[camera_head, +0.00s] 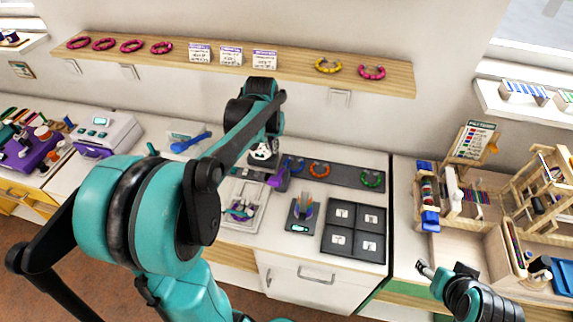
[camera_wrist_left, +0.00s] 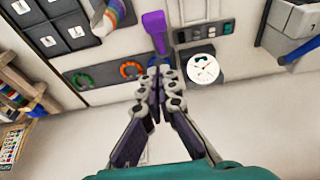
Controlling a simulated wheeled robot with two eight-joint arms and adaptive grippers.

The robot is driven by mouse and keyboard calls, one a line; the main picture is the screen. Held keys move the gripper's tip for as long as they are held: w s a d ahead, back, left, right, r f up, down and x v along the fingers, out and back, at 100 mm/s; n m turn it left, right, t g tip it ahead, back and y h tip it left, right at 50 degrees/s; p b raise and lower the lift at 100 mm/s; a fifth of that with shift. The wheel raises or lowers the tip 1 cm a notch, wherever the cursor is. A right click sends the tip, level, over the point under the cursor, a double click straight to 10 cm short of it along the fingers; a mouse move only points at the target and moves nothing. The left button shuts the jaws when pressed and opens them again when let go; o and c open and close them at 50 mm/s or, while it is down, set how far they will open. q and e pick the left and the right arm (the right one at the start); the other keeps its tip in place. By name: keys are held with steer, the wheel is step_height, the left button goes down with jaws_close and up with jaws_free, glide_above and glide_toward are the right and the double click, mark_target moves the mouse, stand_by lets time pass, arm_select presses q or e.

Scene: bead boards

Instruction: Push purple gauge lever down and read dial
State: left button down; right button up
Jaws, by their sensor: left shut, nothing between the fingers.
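The purple gauge lever (camera_wrist_left: 154,28) shows in the left wrist view, just beyond my left fingertips. In the head view the lever (camera_head: 277,181) stands out near the front of the dark rail. My left gripper (camera_wrist_left: 157,74) is shut and empty, its tips by the lever's narrow base; I cannot tell whether they touch. The round white dial (camera_wrist_left: 203,69) with dark marks is right of the fingers in the wrist view; its reading is too small to make out. My right gripper (camera_head: 425,268) is at the lower right of the head view, away from the gauge; its jaws are unclear.
Orange (camera_head: 319,170) and green (camera_head: 372,179) bead rings lie on the dark rail (camera_head: 343,175). A dark sorting tray (camera_head: 354,230) and a small scale (camera_head: 301,216) sit in front. A grey box (camera_wrist_left: 288,32) stands at the wrist view's right. A wall shelf (camera_head: 200,64) runs above.

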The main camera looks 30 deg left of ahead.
arm_select(q)
steer(key=shift+s, duration=0.1)
steer(key=b, duration=0.3)
glide_above(275, 177)
steer(key=x, duration=0.3)
steer(key=s+x, duration=0.1)
steer(key=x, duration=0.5)
steer(key=shift+s+d+f, duration=0.3)
steer(key=shift+f, duration=0.1)
steer(key=f, duration=0.1)
steer(key=s+f, duration=0.1)
steer(key=f, duration=0.1)
steer(key=shift+s+d, duration=0.2)
steer(key=shift+s, duration=0.05)
steer(key=shift+s+f, duration=0.2)
steer(key=shift+f, duration=0.1)
steer(key=shift+b, duration=0.3)
